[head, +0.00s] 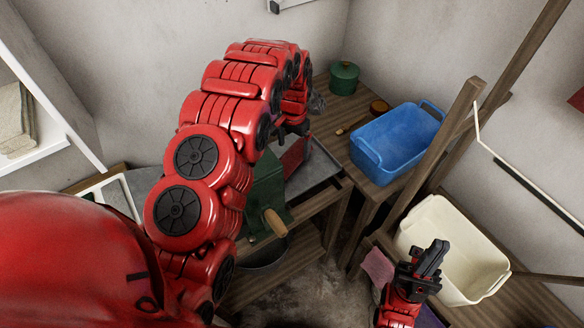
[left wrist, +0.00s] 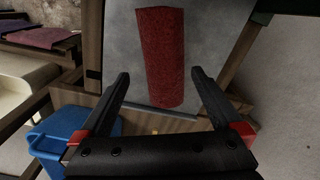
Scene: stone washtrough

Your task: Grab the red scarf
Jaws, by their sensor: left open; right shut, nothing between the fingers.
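The red scarf (left wrist: 162,60) shows in the left wrist view as a long red roll lying on a grey surface. In the head view, part of it (head: 293,160) shows below my left gripper, and my arm hides the rest. My left gripper (head: 292,130) is open and empty. In the left wrist view, its two fingers (left wrist: 158,78) are spread on either side of the near end of the scarf, apart from it. My right gripper (head: 432,262) is shut and empty at the lower right of the head view, far from the scarf.
A green hand-cranked machine (head: 266,195) with a wooden handle stands close to my left arm. A blue tub (head: 398,145), a green pot (head: 344,78) and a brown jar (head: 379,107) are on the wooden bench. A cream tub (head: 455,245) is by my right gripper. Wooden posts rise at the right.

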